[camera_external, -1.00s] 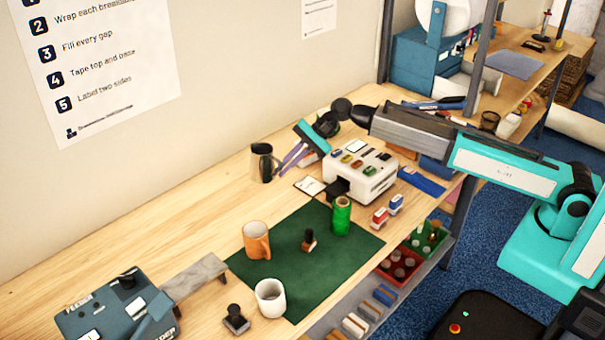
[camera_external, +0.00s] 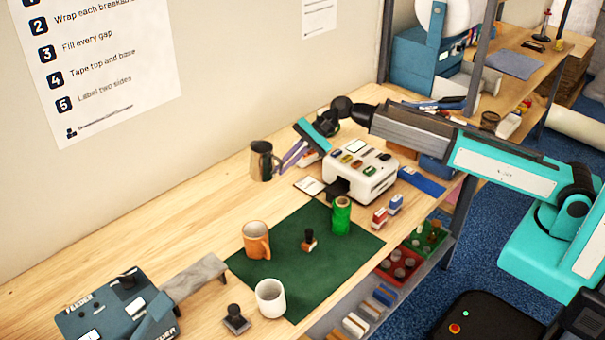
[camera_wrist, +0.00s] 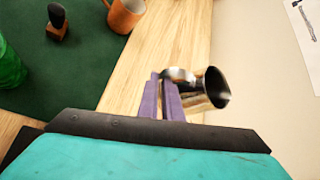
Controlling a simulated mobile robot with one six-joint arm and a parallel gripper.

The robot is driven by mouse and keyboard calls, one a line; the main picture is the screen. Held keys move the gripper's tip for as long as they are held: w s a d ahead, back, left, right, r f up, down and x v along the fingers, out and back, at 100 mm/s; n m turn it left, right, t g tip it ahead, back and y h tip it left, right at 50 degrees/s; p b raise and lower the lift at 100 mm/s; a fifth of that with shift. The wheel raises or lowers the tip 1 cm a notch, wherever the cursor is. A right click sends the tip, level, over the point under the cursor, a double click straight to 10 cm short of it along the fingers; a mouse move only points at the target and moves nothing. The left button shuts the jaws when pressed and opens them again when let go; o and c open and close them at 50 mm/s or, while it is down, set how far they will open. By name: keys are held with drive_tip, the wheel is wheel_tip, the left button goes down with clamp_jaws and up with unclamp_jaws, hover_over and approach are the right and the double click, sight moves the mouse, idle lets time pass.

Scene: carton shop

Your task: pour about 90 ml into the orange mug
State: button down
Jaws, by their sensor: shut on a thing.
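A metal pitcher (camera_external: 262,162) with a dark side is at the back of the bench near the wall. My gripper (camera_external: 284,166) is shut on the pitcher's handle side; the purple fingers (camera_wrist: 169,98) meet at it in the wrist view. The pitcher (camera_wrist: 214,88) looks upright or nearly so; its contents are hidden, and I cannot tell whether its base touches the bench. The orange mug (camera_external: 256,240) stands upright on the green mat (camera_external: 285,275), apart from the pitcher. The orange mug (camera_wrist: 124,14) also shows at the top of the wrist view.
A white mug (camera_external: 270,298), a stamp (camera_external: 309,240) and a green spool (camera_external: 341,215) stand on the mat. A white device (camera_external: 360,175) is right of my gripper. A grey tape feeder (camera_external: 115,310) is at front left. Bare wood lies between pitcher and orange mug.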

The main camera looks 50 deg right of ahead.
drive_tip(key=shift+r, duration=0.2)
drive_tip(key=shift+r, duration=2.5)
drive_tip(key=s+a+m+t+h+b, duration=0.1)
drive_tip(key=s+a+m, duration=0.1)
drive_tip(key=s+a, duration=1.1)
drive_tip(key=s+a+m+t, duration=0.1)
drive_tip(key=s+a, duration=0.8)
drive_tip(key=s, duration=0.8)
wheel_tip(320, 180, down, 13)
drive_tip(key=shift+f, duration=0.2)
